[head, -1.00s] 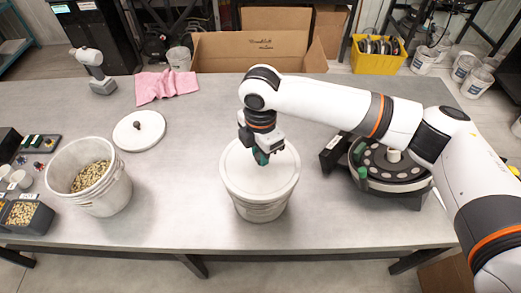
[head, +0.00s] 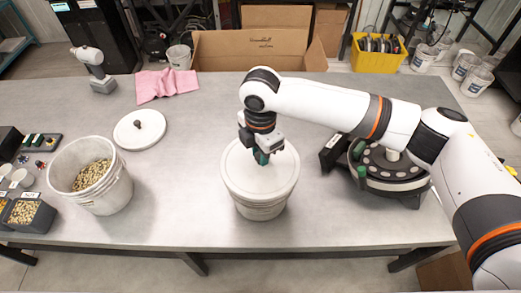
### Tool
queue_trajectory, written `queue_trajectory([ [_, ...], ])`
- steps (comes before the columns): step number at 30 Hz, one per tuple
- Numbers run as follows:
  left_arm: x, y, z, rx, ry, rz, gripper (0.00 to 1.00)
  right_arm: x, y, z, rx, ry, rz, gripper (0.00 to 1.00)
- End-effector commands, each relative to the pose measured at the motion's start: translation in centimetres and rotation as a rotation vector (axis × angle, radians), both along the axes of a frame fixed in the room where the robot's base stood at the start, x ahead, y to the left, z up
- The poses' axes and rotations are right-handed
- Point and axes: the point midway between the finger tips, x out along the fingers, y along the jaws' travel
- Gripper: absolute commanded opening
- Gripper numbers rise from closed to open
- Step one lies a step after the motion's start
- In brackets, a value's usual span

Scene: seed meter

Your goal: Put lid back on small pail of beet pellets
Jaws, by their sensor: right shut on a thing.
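A white lid (head: 245,178) lies level over the mouth of the small white pail (head: 261,211) in the middle of the table. My right gripper (head: 262,158) reaches down to the middle of this lid and is shut; its fingers hide what they hold, which appears to be the lid's knob. The lid covers the pail's contents. I cannot tell whether its rim is pressed fully down. My left gripper is not in view.
An open pail (head: 118,190) of mottled pellets or seed stands at left. Another white lid (head: 128,136) with a dark knob lies behind it. A round seed meter (head: 398,172) stands right of the middle pail. A pink cloth (head: 166,85) lies at the back.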

Motion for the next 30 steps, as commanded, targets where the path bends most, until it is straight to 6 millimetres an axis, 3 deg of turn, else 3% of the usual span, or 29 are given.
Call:
queue_trajectory([
  [30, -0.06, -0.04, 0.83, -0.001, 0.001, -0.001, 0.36, 0.01, 0.01, -0.03, 0.0, 0.0, 0.0, 0.01],
])
